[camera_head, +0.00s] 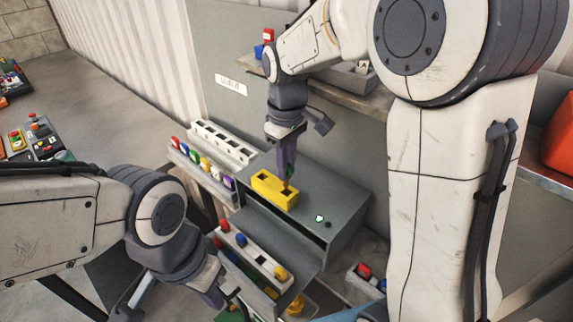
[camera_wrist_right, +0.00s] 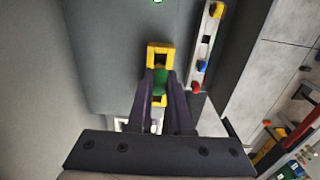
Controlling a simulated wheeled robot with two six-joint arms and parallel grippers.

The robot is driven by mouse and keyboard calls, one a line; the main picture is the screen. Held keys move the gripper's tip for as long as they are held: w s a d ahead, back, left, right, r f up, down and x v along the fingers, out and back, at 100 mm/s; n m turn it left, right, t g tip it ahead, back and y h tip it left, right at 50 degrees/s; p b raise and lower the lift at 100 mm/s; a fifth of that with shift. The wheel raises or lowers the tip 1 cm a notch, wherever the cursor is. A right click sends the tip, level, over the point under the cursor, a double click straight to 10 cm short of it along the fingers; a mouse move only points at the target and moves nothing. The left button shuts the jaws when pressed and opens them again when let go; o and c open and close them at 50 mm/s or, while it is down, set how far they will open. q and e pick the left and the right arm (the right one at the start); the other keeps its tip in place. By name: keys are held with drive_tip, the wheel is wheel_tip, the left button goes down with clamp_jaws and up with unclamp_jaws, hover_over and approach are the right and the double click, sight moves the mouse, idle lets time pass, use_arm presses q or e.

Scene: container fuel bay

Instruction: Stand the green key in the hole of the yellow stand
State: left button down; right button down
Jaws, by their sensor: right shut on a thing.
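The yellow stand (camera_head: 268,192) sits on top of the grey box, with dark square openings in its upper face. My right gripper (camera_head: 288,174) points down over the stand's right end, shut on the green key. In the right wrist view the green key (camera_wrist_right: 160,82) is between the two fingers, in front of the yellow stand (camera_wrist_right: 151,52). The fingers hide most of the key, and I cannot tell whether its lower end is inside the hole. My left gripper (camera_head: 222,296) is low at the left front, away from the stand; its fingertips are unclear.
A white rack (camera_head: 224,142) and a row of coloured keys stand behind the box's left side. Another white strip (camera_head: 255,255) with red, blue and yellow keys lies in front. A small lit green spot (camera_head: 319,218) is on the box top, right of the stand. A wall rises behind.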

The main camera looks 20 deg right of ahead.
sight(287, 187)
drive_tip(key=shift+s, duration=0.1)
drive_tip(key=shift+f, duration=0.15)
idle(0.4)
drive_tip(key=shift+f+b, duration=0.3)
drive_tip(key=shift+f, duration=0.2)
drive_tip(key=shift+f+b, duration=0.35)
drive_tip(key=shift+f, duration=0.3)
drive_tip(key=shift+f, duration=0.1)
drive_tip(key=shift+f+b, duration=0.35)
drive_tip(key=shift+f, duration=0.2)
drive_tip(key=shift+f, duration=0.15)
